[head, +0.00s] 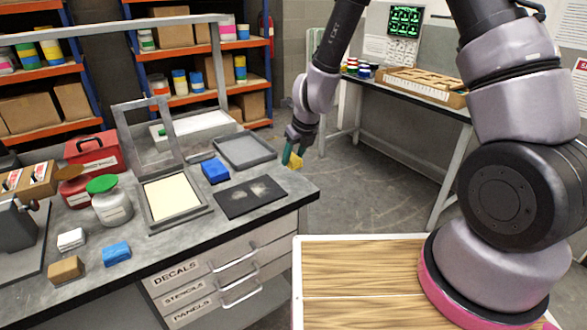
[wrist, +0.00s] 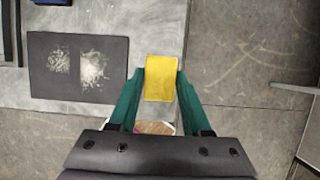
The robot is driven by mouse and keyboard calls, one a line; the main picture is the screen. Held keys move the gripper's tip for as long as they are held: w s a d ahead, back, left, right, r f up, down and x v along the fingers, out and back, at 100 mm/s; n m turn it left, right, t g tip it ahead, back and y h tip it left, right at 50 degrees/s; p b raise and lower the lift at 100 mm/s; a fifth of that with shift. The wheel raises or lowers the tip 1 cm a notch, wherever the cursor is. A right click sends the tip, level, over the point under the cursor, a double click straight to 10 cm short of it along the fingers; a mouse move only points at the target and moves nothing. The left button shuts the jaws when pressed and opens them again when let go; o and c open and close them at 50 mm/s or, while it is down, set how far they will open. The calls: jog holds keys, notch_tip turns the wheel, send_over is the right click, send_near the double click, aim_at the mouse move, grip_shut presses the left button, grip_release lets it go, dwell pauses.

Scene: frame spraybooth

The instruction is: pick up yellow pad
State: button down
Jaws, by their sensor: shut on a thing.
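The yellow pad (wrist: 161,77) is a small yellow block between the two green fingers of my gripper (wrist: 160,92) in the wrist view. The fingers are shut on its sides. In the head view the yellow pad (head: 295,162) shows at the tip of my gripper (head: 290,158), partly covered by a green finger. My gripper is at the right end of the grey workbench (head: 300,192), near its edge. In the wrist view the pad overlaps the bench edge, with floor to the right.
A dark mat (head: 250,197) with pale smudges lies left of my gripper. A blue block (head: 215,171), a grey tray (head: 245,150) and a frame with a cream panel (head: 172,198) are on the bench. Open floor (head: 365,190) lies right of the bench.

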aim_at(294, 158)
jog(key=shift+r, duration=2.35)
jog(key=c, duration=1.1)
grip_release()
jog(key=shift+c, duration=0.2)
jog(key=c, duration=0.4)
